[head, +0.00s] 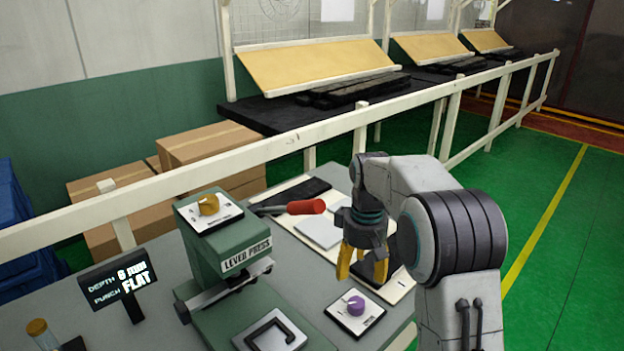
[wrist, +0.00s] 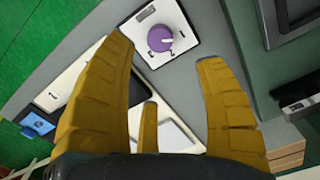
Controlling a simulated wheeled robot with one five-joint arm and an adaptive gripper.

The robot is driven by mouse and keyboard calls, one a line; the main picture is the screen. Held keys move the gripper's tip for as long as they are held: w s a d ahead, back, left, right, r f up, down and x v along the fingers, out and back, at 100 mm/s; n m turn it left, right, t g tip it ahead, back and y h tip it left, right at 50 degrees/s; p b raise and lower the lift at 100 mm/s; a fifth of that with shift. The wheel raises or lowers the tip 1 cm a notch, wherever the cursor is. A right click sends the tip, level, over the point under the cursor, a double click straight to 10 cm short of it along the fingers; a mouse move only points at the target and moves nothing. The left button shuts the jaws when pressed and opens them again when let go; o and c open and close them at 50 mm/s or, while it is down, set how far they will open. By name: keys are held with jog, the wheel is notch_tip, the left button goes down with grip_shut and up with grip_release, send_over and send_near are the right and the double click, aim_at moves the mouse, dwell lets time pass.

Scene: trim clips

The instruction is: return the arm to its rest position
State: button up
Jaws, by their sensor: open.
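My gripper (head: 362,262) has yellow fingers and hangs pointing down above the right part of the grey work table (head: 165,270) in the head view. In the wrist view my gripper (wrist: 172,80) has its fingers spread apart with nothing between them. My grey arm bends down to it from the right side of the head view. A purple knob (head: 356,305) on a white plate stands below and in front of the gripper. The knob (wrist: 160,38) also shows beyond the fingertips in the wrist view, apart from them.
A black display (head: 118,281) reading FLAT is further left. A cream rail (head: 230,157) runs behind the table. Green floor (head: 585,230) is clear at the right.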

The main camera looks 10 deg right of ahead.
jog(key=s+f+m+g, duration=0.1)
jog(key=s+f+m, duration=0.2)
jog(key=s+f, duration=0.4)
jog(key=s+r+t, duration=0.2)
jog(key=s+r, duration=0.3)
jog(key=s, duration=0.5)
jog(key=s+r+t, duration=0.2)
jog(key=s+r, duration=0.4)
jog(key=s, duration=0.4)
jog(key=shift+s+r+m+t, duration=0.2)
jog(key=shift+s+m+t, duration=0.1)
jog(key=shift+t, duration=0.1)
